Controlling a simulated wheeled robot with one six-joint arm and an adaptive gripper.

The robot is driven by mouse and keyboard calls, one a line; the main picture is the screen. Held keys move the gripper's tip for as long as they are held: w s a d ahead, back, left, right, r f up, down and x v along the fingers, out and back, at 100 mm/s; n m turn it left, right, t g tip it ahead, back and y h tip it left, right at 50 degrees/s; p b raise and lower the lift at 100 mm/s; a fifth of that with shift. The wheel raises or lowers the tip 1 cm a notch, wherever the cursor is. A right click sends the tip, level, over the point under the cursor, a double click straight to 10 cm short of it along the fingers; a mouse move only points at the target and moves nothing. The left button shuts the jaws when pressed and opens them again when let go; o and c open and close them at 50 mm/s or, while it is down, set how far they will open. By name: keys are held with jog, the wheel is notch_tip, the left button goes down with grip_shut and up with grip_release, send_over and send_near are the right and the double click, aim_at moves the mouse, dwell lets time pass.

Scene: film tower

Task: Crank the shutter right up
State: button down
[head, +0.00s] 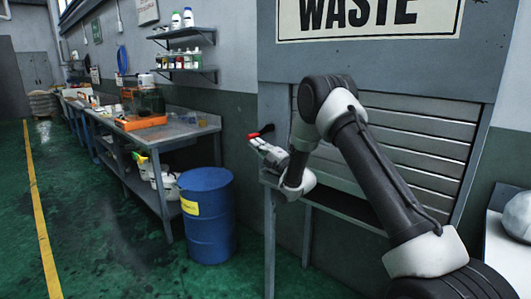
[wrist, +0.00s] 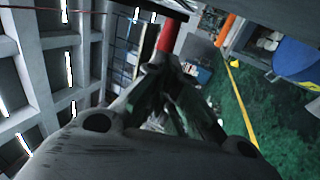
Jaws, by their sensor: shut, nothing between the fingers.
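The shutter (head: 425,129) is a grey slatted panel in a grey frame under a sign reading WASTE. Its lower part is partly hidden behind my arm, and a dark strip shows beneath the slats. The crank has a red handle (head: 254,135) at the left side of the frame. My gripper (head: 256,143) is at the handle, just below it in the head view. In the wrist view the red handle (wrist: 168,36) stands just beyond my fingertips (wrist: 163,66). The fingers are shut with nothing between them. Whether they touch the handle I cannot tell.
A grey ledge (head: 330,206) on legs runs below the shutter. A blue drum (head: 207,222) stands left of it, beside a long workbench (head: 180,131) with bottles on shelves above. A pale rounded object (head: 518,217) sits at the right edge. The green floor at left is clear.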

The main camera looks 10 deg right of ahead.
jog(key=shift+w+a+r, duration=0.2)
jog(key=shift+w+a, duration=0.15)
jog(key=shift+w, duration=0.1)
jog(key=shift+w+a+r, duration=0.1)
jog(key=shift+w+a, duration=0.1)
jog(key=shift+w, duration=0.05)
dwell(0.3)
